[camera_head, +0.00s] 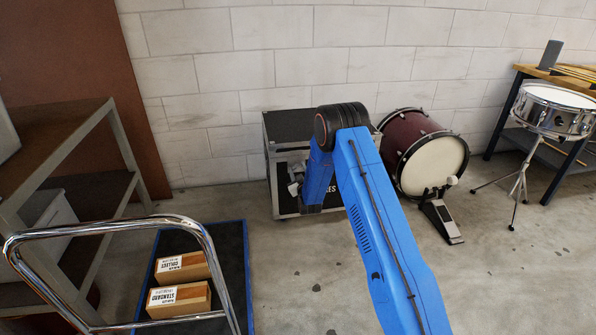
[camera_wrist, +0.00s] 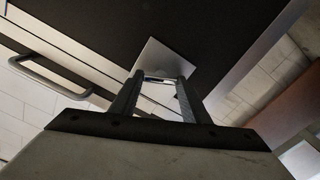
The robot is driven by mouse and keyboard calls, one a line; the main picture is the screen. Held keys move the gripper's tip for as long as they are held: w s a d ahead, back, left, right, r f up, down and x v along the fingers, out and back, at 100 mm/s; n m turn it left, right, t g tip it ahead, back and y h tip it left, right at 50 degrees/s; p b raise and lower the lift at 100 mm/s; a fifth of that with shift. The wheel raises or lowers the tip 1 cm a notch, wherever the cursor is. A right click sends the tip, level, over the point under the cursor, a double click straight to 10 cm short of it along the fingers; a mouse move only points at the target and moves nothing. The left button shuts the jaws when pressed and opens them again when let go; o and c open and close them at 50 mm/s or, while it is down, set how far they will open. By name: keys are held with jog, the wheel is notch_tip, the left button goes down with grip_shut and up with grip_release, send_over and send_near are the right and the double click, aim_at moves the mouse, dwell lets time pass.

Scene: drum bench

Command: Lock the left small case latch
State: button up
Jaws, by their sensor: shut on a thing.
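The small case (camera_head: 287,125) stands on the floor against the wall, dark with light metal edges. My arm hides part of its front. My gripper (camera_head: 295,186) is at the case's front face in the head view. In the wrist view, my gripper's (camera_wrist: 160,80) two fingers are on either side of a small bright metal piece, the latch (camera_wrist: 158,80), by a grey plate (camera_wrist: 164,57) on the black case panel (camera_wrist: 120,25). The fingers are shut on this latch. Whether the latch is locked cannot be told.
A maroon bass drum (camera_head: 431,165) with a pedal (camera_head: 441,221) stands right of the case. A blue-edged cart (camera_head: 248,285) carries two boxes at front left.

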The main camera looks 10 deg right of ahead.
jog(key=n, duration=0.6)
jog(key=shift+a+f+n, duration=0.1)
jog(key=shift+a+n, duration=0.05)
jog(key=shift+n, duration=0.15)
jog(key=n, duration=0.6)
jog(key=shift+f, duration=0.15)
jog(key=o, duration=1)
jog(key=shift+o, duration=0.2)
jog(key=s, duration=1.7)
jog(key=shift+s, duration=0.25)
